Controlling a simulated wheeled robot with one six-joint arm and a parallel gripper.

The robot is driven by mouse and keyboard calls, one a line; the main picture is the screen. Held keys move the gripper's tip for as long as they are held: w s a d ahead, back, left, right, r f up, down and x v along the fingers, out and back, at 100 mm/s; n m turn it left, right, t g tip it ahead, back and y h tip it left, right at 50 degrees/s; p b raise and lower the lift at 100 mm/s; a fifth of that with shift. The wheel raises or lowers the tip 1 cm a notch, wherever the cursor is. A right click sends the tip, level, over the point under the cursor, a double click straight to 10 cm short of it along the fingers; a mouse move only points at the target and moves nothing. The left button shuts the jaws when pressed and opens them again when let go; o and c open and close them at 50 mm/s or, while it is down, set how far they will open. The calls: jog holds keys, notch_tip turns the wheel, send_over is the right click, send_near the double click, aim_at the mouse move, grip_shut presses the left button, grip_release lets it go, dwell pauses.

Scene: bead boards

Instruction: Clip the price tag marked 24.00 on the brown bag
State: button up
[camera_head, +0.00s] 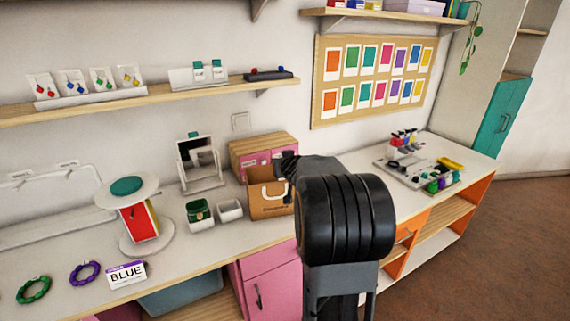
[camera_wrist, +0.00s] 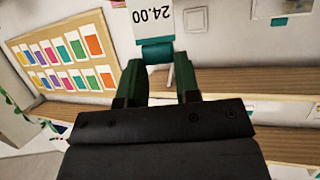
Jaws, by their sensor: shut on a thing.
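The brown bag (camera_head: 262,208) stands upright on the counter in the head view, with a pale handle on its front. Its right side is partly hidden by my arm. My gripper (camera_wrist: 160,68) is shut on the teal clip (camera_wrist: 157,54) of a white price tag (camera_wrist: 153,20). The tag reads 24.00, upside down in the wrist view, and its far edge is cut off by the frame. In the head view my gripper (camera_head: 287,163) is at the bag's upper right; the held tag cannot be made out there, nor whether it touches the bag.
A pink drawer box (camera_head: 263,145) stands behind the bag. A green box (camera_head: 199,213) and a small white box (camera_head: 230,210) stand left of it. A mirror stand (camera_head: 201,178) is behind these. A wall shelf (camera_head: 150,100) runs above. A cluttered tray (camera_head: 415,170) is at right.

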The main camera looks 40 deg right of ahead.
jog(key=shift+f+b, duration=2.15)
jog(key=shift+f, duration=0.3)
dwell(0.9)
jog(key=o, duration=1.5)
jog(key=shift+r, duration=0.1)
notch_tip(320, 180, up, 8)
jog(key=p, duration=0.9)
dwell(0.4)
